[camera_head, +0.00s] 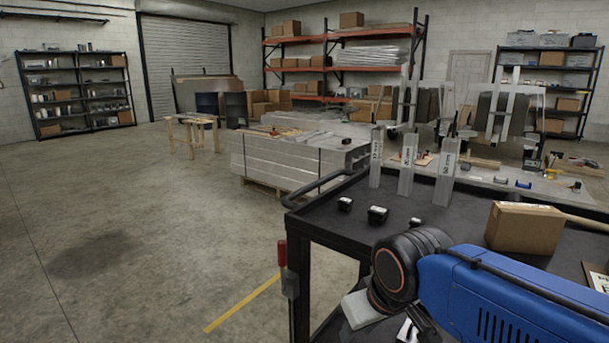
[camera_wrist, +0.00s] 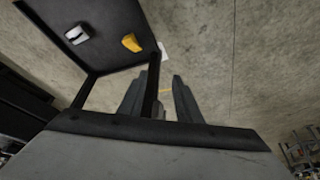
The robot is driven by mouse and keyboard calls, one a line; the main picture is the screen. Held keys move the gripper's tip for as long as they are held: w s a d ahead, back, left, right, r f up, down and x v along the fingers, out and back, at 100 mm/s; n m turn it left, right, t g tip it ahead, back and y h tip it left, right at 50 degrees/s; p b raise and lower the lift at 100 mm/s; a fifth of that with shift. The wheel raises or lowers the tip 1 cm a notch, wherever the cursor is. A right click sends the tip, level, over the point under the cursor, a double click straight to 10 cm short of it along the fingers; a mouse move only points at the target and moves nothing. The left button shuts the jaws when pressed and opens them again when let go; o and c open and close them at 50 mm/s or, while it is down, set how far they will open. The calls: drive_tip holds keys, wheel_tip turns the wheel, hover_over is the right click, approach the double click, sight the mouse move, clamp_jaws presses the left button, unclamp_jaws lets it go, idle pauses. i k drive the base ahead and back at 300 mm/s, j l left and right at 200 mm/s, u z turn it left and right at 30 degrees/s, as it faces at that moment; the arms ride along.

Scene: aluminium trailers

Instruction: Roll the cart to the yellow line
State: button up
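The cart is black, with a flat top (camera_head: 400,226) and a bar handle (camera_head: 318,187) at its far left end. It stands at the lower right in the head view. A yellow line (camera_head: 243,302) lies on the floor left of the cart's near leg, running diagonally. In the wrist view, my gripper (camera_wrist: 160,76) has its two grey fingers apart. A dark upright post of the cart (camera_wrist: 153,85) shows near the left finger, with floor visible towards the right finger. I cannot tell whether they touch.
The cart top carries several upright metal profiles (camera_head: 407,172), small black blocks (camera_head: 377,214) and a cardboard box (camera_head: 525,228). A red-handled tool (camera_head: 282,254) hangs at its corner. A stack of aluminium beams (camera_head: 275,162) stands behind. Floor at left is clear.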

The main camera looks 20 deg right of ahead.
sight(318, 219)
drive_tip(key=i+j+z, duration=0.1)
drive_tip(key=i+j, duration=0.2)
drive_tip(key=i+j+z, duration=0.1)
drive_tip(key=i+j, duration=0.2)
drive_tip(key=j, duration=0.15)
drive_tip(key=i+j+z, duration=0.1)
drive_tip(key=i+j, duration=0.2)
drive_tip(key=i+j+z, duration=0.1)
drive_tip(key=i+j, duration=0.15)
drive_tip(key=j, duration=0.3)
